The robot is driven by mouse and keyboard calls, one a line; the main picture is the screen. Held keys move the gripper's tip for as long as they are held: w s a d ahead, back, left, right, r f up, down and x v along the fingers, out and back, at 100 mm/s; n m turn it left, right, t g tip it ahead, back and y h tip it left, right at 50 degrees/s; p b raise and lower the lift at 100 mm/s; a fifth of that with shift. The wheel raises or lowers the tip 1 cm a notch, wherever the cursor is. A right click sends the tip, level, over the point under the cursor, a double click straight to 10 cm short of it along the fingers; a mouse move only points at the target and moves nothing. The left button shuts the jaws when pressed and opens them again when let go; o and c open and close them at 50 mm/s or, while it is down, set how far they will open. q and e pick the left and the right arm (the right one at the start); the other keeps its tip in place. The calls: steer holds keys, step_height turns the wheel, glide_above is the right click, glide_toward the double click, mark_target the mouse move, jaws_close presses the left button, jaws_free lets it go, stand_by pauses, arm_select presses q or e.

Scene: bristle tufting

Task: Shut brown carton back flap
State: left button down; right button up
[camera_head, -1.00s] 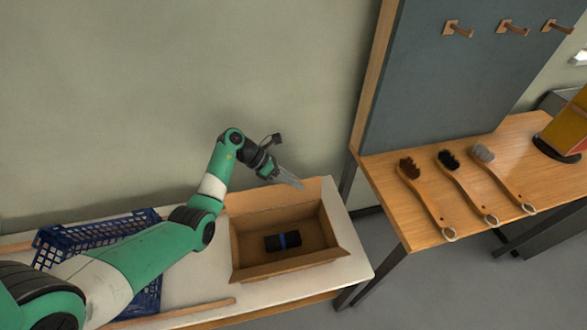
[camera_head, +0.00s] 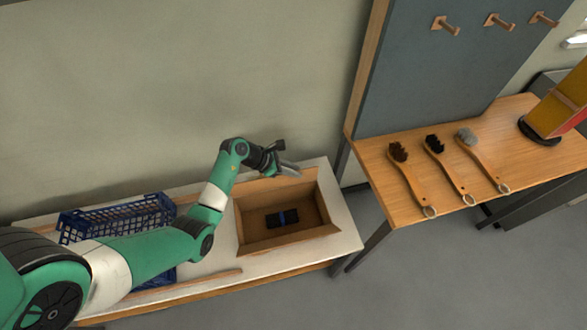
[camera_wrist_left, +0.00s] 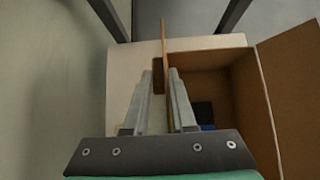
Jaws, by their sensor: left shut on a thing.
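The open brown carton (camera_head: 290,239) stands on the pale bench. Its back flap (camera_head: 254,188) is on the wall side. In the left wrist view the flap (camera_wrist_left: 164,45) shows nearly edge-on, as a thin upright strip between the fingers. My left gripper (camera_head: 292,170) is at the carton's back edge, shut on the flap; its fingers also show in the wrist view (camera_wrist_left: 158,76). A dark bundle with a blue band (camera_head: 282,218) lies inside the carton. Another flap (camera_wrist_left: 290,75) stands out at the right in the wrist view. My right gripper is out of view.
A blue mesh crate (camera_head: 120,214) stands left of the carton, partly behind my left arm. The wall is close behind the carton. The wooden table (camera_head: 450,175) at the right holds three brushes (camera_head: 411,180). The bench (camera_head: 345,232) is bare right of the carton.

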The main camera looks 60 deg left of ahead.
arm_select(q)
steer(key=c, duration=0.8)
jaws_free()
steer(key=p+v, duration=0.5)
steer(key=v, duration=0.6)
steer(key=shift+s+r, duration=0.2)
